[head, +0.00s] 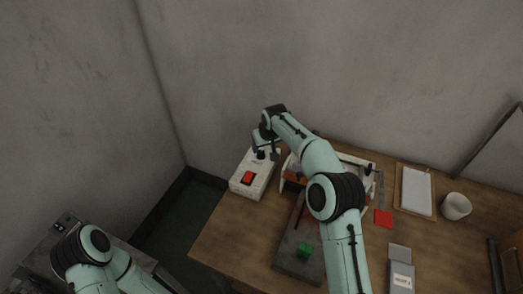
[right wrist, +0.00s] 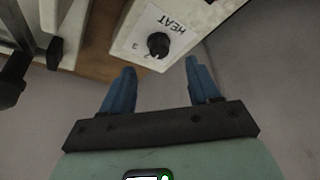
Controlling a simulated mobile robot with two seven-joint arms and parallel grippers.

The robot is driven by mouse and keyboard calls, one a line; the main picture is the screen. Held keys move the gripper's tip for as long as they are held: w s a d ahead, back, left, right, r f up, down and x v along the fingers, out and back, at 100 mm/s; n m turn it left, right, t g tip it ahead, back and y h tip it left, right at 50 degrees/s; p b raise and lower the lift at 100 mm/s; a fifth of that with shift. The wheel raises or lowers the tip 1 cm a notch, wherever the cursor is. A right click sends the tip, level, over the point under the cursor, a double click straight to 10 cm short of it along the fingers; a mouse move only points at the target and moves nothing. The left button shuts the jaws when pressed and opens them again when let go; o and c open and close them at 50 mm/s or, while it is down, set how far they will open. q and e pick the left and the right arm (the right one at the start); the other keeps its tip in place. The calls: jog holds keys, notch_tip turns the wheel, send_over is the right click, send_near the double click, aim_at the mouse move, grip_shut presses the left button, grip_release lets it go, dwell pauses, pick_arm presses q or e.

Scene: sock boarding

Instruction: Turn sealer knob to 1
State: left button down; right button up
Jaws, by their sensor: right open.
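The sealer's control box (head: 242,188) is pale, with a red switch (head: 248,178) and a black knob (head: 261,155), at the table's back left corner. In the right wrist view the round black knob (right wrist: 158,44) sits on a white plate marked HEAT (right wrist: 171,20), with small numerals beside it. My right gripper (head: 266,148) hangs over the knob end of the box. Its blue fingers (right wrist: 160,68) are open and empty. The knob lies just beyond the gap between their tips, apart from both. My left gripper is out of frame; only my left arm shows.
Right of the box stands a pale-framed device (head: 357,161), partly hidden by my right arm. A green block (head: 305,251) lies on a dark board (head: 289,262). A red square (head: 383,219), a clipboard (head: 416,191) and a white cup (head: 456,206) are further right. Walls stand close behind.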

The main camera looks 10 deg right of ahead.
aim_at(261, 152)
jog(key=x, duration=0.7)
jog(key=shift+w+r+p, duration=0.1)
jog(key=shift+w+p, duration=0.05)
jog(key=shift+p, duration=0.25)
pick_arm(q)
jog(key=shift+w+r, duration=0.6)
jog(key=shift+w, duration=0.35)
pick_arm(e)
jog(key=c, duration=1)
